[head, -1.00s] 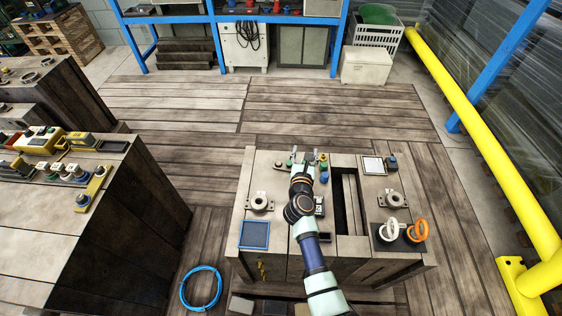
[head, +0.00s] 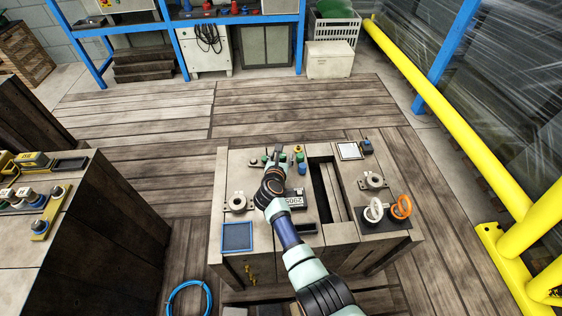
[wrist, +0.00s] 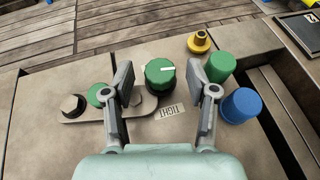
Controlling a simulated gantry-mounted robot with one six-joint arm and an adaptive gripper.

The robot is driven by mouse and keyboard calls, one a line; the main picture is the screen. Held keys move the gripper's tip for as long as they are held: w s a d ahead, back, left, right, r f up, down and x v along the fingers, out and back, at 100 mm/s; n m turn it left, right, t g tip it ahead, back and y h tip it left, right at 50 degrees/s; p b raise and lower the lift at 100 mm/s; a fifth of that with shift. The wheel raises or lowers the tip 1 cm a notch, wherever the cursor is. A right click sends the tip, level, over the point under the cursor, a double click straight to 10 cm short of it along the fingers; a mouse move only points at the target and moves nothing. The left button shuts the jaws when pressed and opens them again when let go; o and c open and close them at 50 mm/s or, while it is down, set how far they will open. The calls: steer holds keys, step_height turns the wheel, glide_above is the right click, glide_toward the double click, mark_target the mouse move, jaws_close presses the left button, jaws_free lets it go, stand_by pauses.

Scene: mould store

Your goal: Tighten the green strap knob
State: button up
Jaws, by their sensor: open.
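The green strap knob (wrist: 159,76) is round and ribbed, with a white line on top pointing right in the wrist view. It stands on a grey strap plate (wrist: 142,107), with a label reading TIGHT (wrist: 169,111) just below it. My gripper (wrist: 160,84) is open, its fingers on either side of the knob with gaps to both. In the head view my gripper (head: 276,158) is over the block's far left part, hiding the knob. A lower green disc (wrist: 97,94) is partly behind the left finger.
Right of the right finger stand a green cylinder (wrist: 221,66) and a blue cylinder (wrist: 241,105). A yellow knob (wrist: 199,42) is beyond them.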

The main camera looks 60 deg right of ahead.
steer(key=shift+c, duration=0.2)
jaws_close()
steer(key=shift+r, duration=0.1)
